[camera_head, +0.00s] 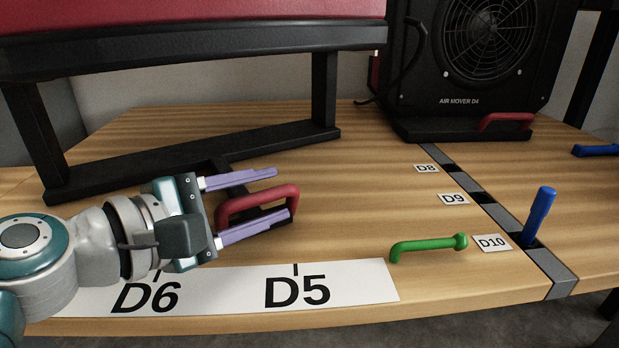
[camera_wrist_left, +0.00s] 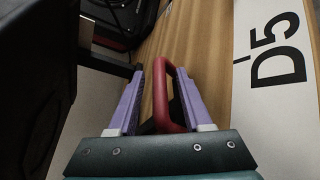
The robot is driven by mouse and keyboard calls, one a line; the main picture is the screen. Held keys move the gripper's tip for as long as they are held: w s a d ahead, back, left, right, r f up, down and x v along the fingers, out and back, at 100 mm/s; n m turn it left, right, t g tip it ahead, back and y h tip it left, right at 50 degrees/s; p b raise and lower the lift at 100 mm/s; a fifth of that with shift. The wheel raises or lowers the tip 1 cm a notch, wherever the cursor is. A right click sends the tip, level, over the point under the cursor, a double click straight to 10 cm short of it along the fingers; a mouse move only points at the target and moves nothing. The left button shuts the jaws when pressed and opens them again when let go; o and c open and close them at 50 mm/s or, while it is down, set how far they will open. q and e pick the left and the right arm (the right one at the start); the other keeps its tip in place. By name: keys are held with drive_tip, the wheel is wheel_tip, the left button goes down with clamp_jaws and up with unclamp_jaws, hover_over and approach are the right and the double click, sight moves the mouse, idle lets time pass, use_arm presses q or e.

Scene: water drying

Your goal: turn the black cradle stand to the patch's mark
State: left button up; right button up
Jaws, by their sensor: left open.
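The black cradle stand (camera_head: 325,88) stands on the wooden table at the left and carries a large red-topped body (camera_head: 190,14). A red handle (camera_head: 230,207) sticks out from its base towards the front. My left gripper (camera_head: 281,193) is open, with its two purple fingers on either side of the red handle. A white patch (camera_head: 365,281) with tick marks labelled D6 and D5 lies along the front edge. My right gripper is not in view.
A black air mover (camera_head: 450,128) labelled D4 stands at the back right. A green handle (camera_head: 427,247) lies right of the patch. A dark grey slotted strip (camera_head: 500,213) with D8, D9 and D10 labels holds an upright blue handle (camera_head: 541,212). The table's middle is clear.

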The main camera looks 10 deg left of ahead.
use_arm(q)
clamp_jaws()
idle(1.4)
